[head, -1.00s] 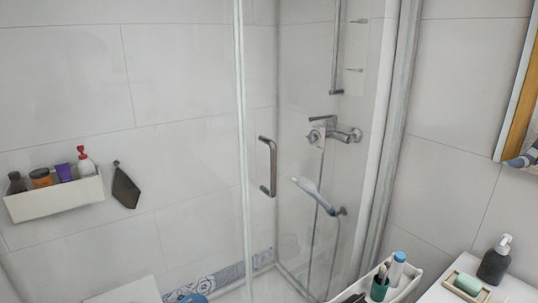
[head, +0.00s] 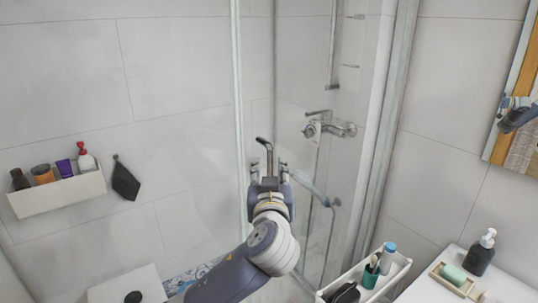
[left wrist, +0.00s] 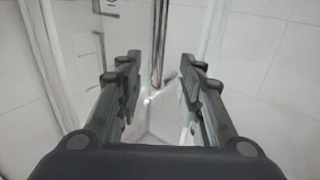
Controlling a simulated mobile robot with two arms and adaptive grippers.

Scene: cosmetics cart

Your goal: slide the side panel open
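The side panel is a clear glass shower panel (head: 236,90) with a metal edge. It carries an upright metal bar handle (head: 264,143), whose lower part is hidden behind my left gripper (head: 269,170). The gripper is open, with one finger on each side of the handle. In the left wrist view the handle (left wrist: 158,45) shows between the spread fingers of the gripper (left wrist: 158,75), with gaps on both sides. I cannot tell how deep the bar lies between the fingers. My right gripper does not show in the head view.
A shower mixer (head: 330,128) and hand shower (head: 308,188) are behind the glass. A white wall box (head: 60,194) with bottles hangs left beside a dark hanging pouch (head: 125,180). Lower right are a white caddy (head: 330,291) and a soap dispenser (head: 480,254).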

